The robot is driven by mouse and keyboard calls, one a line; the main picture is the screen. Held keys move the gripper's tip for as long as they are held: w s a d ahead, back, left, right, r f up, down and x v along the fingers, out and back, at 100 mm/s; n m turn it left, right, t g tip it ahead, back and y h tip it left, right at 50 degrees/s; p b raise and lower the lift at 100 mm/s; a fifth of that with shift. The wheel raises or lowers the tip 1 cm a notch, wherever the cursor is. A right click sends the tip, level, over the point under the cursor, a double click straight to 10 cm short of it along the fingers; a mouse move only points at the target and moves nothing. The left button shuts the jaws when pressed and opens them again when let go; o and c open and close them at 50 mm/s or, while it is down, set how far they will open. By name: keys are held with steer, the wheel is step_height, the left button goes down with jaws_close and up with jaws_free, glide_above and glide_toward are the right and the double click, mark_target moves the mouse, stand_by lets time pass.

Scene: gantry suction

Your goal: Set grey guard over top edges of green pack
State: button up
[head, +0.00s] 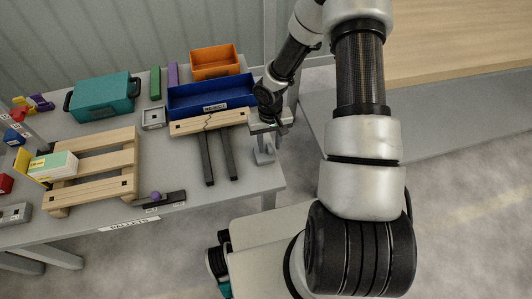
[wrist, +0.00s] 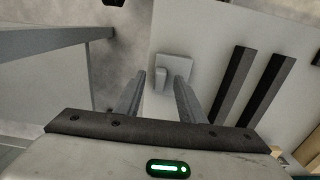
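The green pack (head: 62,162), a white-topped box with green sides, lies on the wooden pallet (head: 122,187) at the table's left. A light grey angled piece, seemingly the grey guard (head: 263,153), stands near the table's right edge, under my gripper (head: 266,130). In the wrist view the guard (wrist: 174,70) shows beyond and between the fingertips of my gripper (wrist: 160,76). The fingers are apart, with a gap between them. I cannot tell whether they touch the guard. My gripper is far to the right of the pack.
A blue bin (head: 190,101), an orange bin (head: 214,66) and a teal case (head: 103,98) stand at the back. A dark strip with a purple ball (head: 156,196) lies near the front edge.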

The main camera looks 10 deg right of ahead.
jaws_close()
